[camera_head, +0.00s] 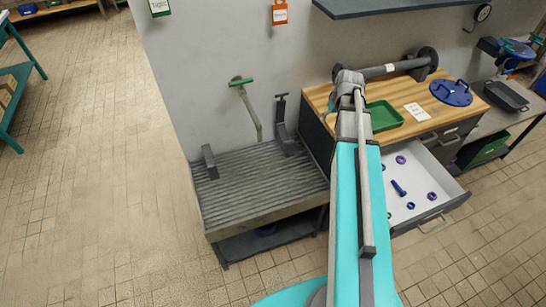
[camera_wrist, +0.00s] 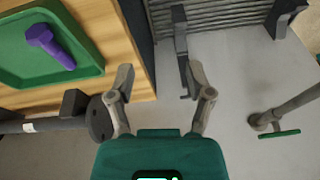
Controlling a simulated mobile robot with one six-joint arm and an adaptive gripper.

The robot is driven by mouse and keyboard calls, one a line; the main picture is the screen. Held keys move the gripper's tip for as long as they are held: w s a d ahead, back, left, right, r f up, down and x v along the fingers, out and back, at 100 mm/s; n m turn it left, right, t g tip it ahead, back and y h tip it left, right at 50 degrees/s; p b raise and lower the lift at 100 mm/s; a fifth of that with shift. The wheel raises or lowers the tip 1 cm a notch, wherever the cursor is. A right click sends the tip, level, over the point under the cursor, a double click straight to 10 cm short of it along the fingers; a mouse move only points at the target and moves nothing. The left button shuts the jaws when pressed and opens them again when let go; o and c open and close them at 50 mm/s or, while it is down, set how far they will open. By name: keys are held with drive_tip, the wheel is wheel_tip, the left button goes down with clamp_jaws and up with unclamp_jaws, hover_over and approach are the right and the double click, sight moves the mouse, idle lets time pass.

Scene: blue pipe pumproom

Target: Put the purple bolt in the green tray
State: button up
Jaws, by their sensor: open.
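The purple bolt (camera_wrist: 50,46) lies inside the green tray (camera_wrist: 20,68) in the wrist view, its head toward the upper left and its shank toward the lower right. The tray (camera_head: 384,118) also shows on the wooden worktop in the head view, where I cannot make out the bolt. My gripper (camera_wrist: 160,82) is open, with nothing between its fingers. It is apart from the tray, to its right in the wrist view. In the head view my arm covers the tray's left side.
A wooden worktop (camera_head: 440,108) carries a grey flanged pipe (camera_head: 385,70) and a blue disc with handles (camera_head: 451,93). Below, an open drawer (camera_head: 428,170) holds a dark blue bolt (camera_head: 398,187) and several purple nuts. A ribbed metal bench (camera_head: 255,180) stands left.

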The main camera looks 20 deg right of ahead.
drive_tip(key=s+a+g, duration=0.1)
drive_tip(key=s+a, duration=0.4)
drive_tip(key=a, duration=0.7)
drive_tip(key=s+a+g, duration=0.2)
drive_tip(key=s+a, duration=0.4)
drive_tip(key=a, duration=0.7)
drive_tip(key=shift+s+f+h, duration=0.25)
drive_tip(key=shift+f+h, duration=0.05)
drive_tip(key=shift+c, duration=0.7)
